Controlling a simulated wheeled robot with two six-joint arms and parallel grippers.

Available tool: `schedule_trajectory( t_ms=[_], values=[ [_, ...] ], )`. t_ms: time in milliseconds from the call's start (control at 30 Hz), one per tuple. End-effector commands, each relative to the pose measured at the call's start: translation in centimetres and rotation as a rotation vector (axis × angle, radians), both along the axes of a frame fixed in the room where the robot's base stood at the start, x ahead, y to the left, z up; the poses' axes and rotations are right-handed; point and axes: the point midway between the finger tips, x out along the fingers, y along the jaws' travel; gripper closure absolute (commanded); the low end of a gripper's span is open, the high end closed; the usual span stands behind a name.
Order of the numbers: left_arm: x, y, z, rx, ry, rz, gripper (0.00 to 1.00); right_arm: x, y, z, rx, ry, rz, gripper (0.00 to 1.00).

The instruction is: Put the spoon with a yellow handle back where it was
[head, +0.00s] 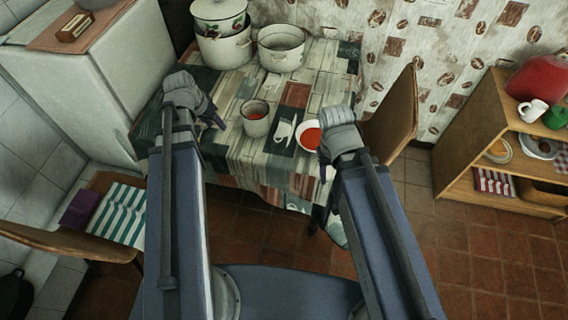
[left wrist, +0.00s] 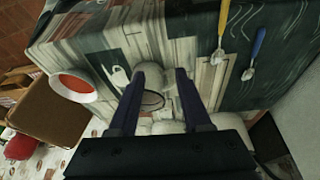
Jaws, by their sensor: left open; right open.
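The spoon with a yellow handle (left wrist: 222,22) lies on the patterned tablecloth (left wrist: 120,45) in the left wrist view, its bowl end towards the lower part of the picture. A spoon with a blue handle (left wrist: 258,42) lies just right of it. I cannot make out either spoon in the head view. My left gripper (head: 215,121) is open and empty over the table's left part; its two fingers (left wrist: 160,72) also show in the left wrist view, left of both spoons. My right gripper (head: 324,168) is near the table's right edge, open, its jaws mostly hidden.
An enamel mug (head: 256,126) and a plate of red food (head: 309,136) stand mid-table. Pots (head: 281,50) are at the back. A chair (head: 397,120) stands at the right, another with a striped cloth (head: 120,215) at the left.

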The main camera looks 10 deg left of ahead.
Motion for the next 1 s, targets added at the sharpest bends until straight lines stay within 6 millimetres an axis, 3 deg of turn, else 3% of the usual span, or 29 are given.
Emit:
schedule_trajectory(
  t_ms=[33, 200, 400, 633, 1000],
  values=[
    [-0.6, -3.6, -0.2, 0.004, 0.038, -0.035, 0.51, 0.0, 0.0, 0.0, 0.0, 0.0, 0.0, 0.5],
    [-3.5, -12.7, -0.9, 0.046, 0.165, -0.094, 0.51, 0.0, 0.0, 0.0, 0.0, 0.0, 0.0, 0.5],
    [-8.1, -20.5, -1.1, 0.135, 0.273, -0.137, 0.51, 0.0, 0.0, 0.0, 0.0, 0.0, 0.0, 0.5],
    [-11.6, -24.6, -1.0, 0.217, 0.323, -0.151, 0.51, 0.0, 0.0, 0.0, 0.0, 0.0, 0.0, 0.5],
    [-12.3, -25.2, -1.0, 0.236, 0.332, -0.149, 0.51, 0.0, 0.0, 0.0, 0.0, 0.0, 0.0, 0.5]
  ],
)
